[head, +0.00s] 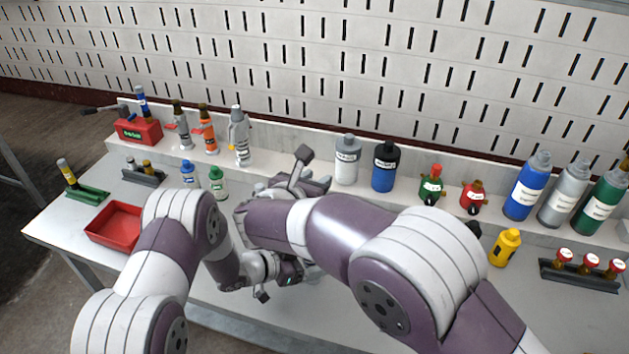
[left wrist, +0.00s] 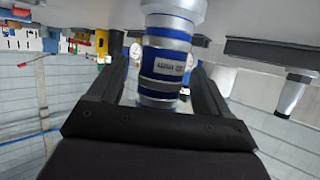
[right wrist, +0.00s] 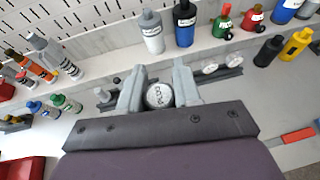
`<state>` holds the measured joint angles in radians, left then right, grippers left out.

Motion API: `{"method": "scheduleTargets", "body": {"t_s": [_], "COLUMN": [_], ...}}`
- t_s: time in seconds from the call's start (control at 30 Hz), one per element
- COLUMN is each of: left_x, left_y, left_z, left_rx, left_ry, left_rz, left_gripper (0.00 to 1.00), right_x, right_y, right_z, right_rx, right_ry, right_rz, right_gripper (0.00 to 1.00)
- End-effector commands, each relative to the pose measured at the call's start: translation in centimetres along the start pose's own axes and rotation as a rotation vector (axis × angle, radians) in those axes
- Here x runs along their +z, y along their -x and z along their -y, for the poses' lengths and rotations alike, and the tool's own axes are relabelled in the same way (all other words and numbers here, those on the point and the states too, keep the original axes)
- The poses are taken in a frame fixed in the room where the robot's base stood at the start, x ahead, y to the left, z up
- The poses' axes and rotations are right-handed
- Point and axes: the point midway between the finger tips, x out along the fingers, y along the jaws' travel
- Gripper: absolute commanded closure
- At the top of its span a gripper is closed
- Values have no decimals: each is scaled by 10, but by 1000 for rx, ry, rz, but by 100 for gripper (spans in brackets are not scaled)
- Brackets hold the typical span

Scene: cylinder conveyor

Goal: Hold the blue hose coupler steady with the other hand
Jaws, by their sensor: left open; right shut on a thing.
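The blue hose coupler (left wrist: 162,67), a blue cylinder with silver bands and a white label, shows in the left wrist view, which looks upside down. My left gripper (left wrist: 160,80) is open, with one dark finger on each side of it. I cannot tell whether the fingers touch it. In the right wrist view, my right gripper (right wrist: 158,82) is shut on a round, labelled pale end (right wrist: 159,96), apparently the coupler's top. In the head view, my arms hide the coupler; my right gripper (head: 316,186) shows partly, above my left gripper (head: 305,272).
A grey bottle (head: 347,160) and a blue bottle (head: 384,167) stand on the ledge just behind. A dark rack with pale caps (right wrist: 222,67) lies close behind my right fingers. A red tray (head: 115,228) is at left, a yellow bottle (head: 505,247) at right.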

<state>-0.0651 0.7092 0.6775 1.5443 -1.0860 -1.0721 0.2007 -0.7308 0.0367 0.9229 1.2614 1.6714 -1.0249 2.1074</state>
Motion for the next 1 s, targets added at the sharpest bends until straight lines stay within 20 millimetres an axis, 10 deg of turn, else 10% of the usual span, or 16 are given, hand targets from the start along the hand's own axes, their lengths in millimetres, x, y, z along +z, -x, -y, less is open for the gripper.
{"method": "scheduleTargets", "body": {"t_s": [0.6,1.0], "left_x": [0,-14], "left_y": [112,126], "left_z": [1,0], "left_rx": [-3,0], "left_ry": [1,0], "left_rz": [0,0], "left_gripper": [21,21], "right_x": [0,28], "right_y": [0,11], "right_z": [0,0], "right_rx": [0,0], "right_ry": [0,-1], "right_rz": [0,1], "right_gripper": [100,100]}}
